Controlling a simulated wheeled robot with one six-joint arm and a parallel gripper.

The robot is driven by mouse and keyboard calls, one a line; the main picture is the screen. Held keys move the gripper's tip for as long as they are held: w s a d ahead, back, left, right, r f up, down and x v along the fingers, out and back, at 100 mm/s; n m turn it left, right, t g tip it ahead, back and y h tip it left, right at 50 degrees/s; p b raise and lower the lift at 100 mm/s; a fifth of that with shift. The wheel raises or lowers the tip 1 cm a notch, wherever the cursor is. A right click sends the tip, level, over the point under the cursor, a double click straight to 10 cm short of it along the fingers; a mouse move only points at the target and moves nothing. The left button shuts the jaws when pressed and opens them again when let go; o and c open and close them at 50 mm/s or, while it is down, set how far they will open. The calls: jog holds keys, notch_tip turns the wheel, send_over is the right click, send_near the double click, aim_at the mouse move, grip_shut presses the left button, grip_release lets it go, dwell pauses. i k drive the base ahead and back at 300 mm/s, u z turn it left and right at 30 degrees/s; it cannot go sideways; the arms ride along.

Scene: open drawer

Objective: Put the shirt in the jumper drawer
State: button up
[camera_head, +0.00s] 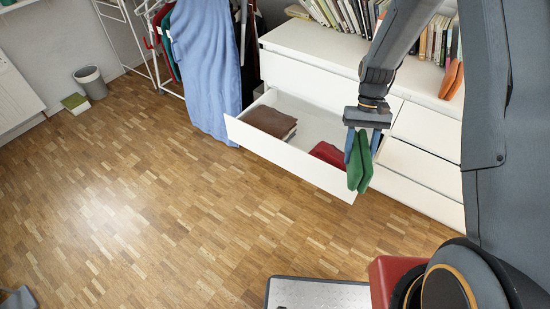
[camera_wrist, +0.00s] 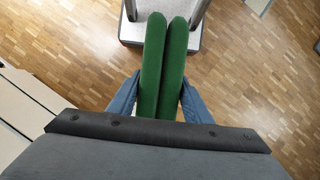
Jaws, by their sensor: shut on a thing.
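My gripper (camera_head: 361,143) is shut on a folded green shirt (camera_head: 360,170), which hangs down below the fingers. In the wrist view the shirt (camera_wrist: 163,60) shows as two green folds side by side between my blue fingers. The open white drawer (camera_head: 275,146) juts out from the dresser. In the head view the shirt overlaps the drawer's right front end; its height above the rim cannot be told. Inside, folded brown clothes (camera_head: 270,121) lie at the left and a folded red garment (camera_head: 328,154) lies at the right, partly hidden by the drawer front.
The white dresser (camera_head: 330,48) has books (camera_head: 345,14) on top and shut drawers (camera_head: 425,130) at the right. A clothes rack with a long blue cloth (camera_head: 207,65) stands close to the drawer's left end. The wooden floor (camera_head: 170,200) in front is clear.

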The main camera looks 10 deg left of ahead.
aim_at(301, 149)
jog(key=u, duration=0.15)
jog(key=k, duration=0.5)
jog(key=u, duration=1.35)
jog(key=i, duration=1.1)
jog(key=z, duration=0.7)
jog(key=i, duration=0.55)
jog(key=z, duration=0.6)
